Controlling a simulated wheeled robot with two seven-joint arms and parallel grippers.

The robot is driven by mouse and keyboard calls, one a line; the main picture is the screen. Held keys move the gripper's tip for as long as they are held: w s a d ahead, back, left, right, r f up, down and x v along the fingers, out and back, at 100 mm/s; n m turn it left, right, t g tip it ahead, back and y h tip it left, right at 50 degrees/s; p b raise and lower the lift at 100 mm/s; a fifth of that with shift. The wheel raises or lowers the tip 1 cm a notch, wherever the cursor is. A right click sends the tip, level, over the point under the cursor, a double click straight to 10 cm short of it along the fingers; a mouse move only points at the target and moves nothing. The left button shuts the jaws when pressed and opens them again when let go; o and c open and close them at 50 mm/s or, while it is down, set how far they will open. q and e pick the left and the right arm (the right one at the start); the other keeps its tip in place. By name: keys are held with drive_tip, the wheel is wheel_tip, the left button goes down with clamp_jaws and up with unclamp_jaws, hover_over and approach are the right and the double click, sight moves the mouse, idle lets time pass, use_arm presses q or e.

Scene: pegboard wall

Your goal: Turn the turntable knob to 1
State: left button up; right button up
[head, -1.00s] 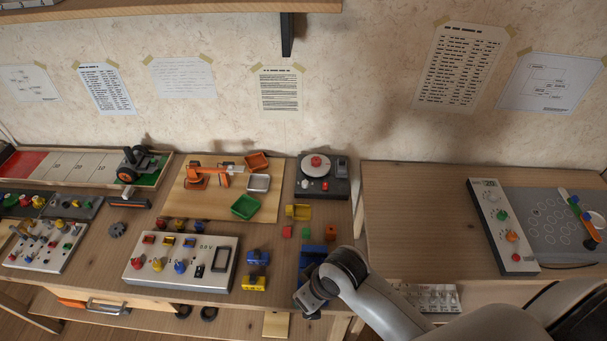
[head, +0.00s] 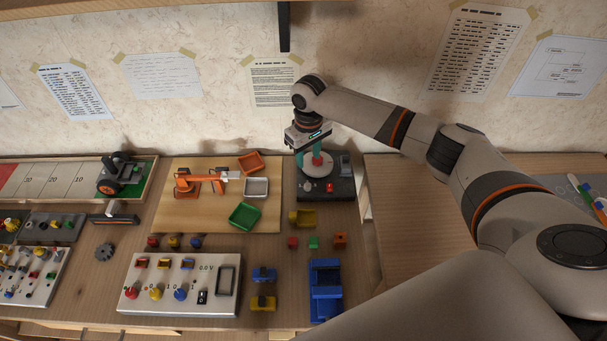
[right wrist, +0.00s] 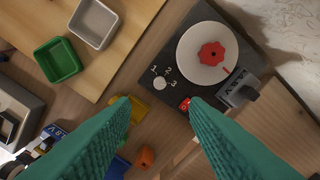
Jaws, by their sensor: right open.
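The turntable (head: 343,188) is a dark box with a pale round platter at the back right of the bench. In the right wrist view, its platter (right wrist: 190,52) carries a red scalloped piece (right wrist: 212,54). Its small white knob (right wrist: 162,83) sits among the marks 1, 2 and 3; I cannot tell where it points. The knob also shows in the head view (head: 307,186). My right gripper (head: 317,162) is open above the turntable, its teal fingers pointing down and hiding part of the platter. In the right wrist view, the fingertips (right wrist: 160,102) are apart with nothing between them. My left gripper is not in view.
A red button (head: 329,188) and a grey lever block (right wrist: 238,88) are on the turntable. Green (head: 244,216) and grey (head: 256,187) trays lie to its left. Several small blocks and a blue holder (head: 325,290) lie in front. The wall is close behind.

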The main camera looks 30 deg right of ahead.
sight(308, 185)
wheel_tip(308, 185, down, 4)
drive_tip(key=shift+s+r, duration=0.15)
wheel_tip(308, 185, down, 8)
drive_tip(key=shift+p, duration=0.3)
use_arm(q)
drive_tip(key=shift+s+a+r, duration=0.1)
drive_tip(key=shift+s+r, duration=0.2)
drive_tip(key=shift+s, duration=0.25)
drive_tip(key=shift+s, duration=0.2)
use_arm(e)
clamp_jaws()
